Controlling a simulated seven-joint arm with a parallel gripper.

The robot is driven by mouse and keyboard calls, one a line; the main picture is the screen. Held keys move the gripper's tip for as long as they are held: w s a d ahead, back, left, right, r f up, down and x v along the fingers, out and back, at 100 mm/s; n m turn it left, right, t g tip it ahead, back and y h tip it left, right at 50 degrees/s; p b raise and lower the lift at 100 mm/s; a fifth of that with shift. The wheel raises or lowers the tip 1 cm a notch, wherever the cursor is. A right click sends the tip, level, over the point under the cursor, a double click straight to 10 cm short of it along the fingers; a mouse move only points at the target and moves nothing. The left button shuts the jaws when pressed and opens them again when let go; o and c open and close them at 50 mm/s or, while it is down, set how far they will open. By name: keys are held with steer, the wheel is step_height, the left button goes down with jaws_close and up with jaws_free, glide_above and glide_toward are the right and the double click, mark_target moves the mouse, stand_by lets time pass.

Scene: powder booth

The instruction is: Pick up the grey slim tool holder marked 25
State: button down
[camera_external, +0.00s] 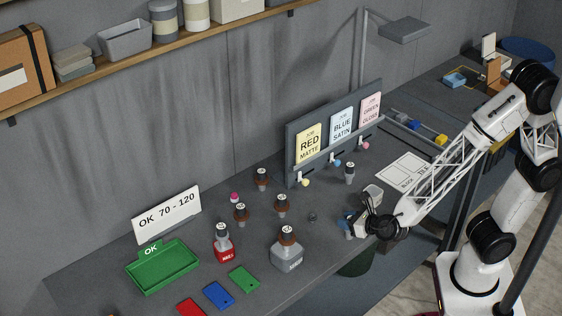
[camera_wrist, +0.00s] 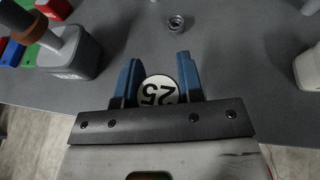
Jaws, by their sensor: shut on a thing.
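The tool holder marked 25 shows in the wrist view as a round white top (camera_wrist: 157,91) with dark digits. It sits between the two blue fingers of my gripper (camera_wrist: 158,72), which is shut on it. Its body below the top is hidden. In the external view my gripper (camera_external: 349,226) is low over the bench at right of centre, and I cannot make out the held holder there. Whether the holder still touches the bench is unclear.
A small dark ring (camera_external: 312,217) lies beside my gripper. A grey block with a brown-collared holder (camera_external: 287,252), a red block (camera_external: 223,248) and a green tray (camera_external: 163,267) stand left. A sign rack (camera_external: 334,150) stands behind. A small pale container (camera_external: 372,194) is close behind.

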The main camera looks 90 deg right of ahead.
steer(key=s, duration=0.9)
steer(key=shift+r, duration=0.45)
steer(key=shift+s+d, duration=0.1)
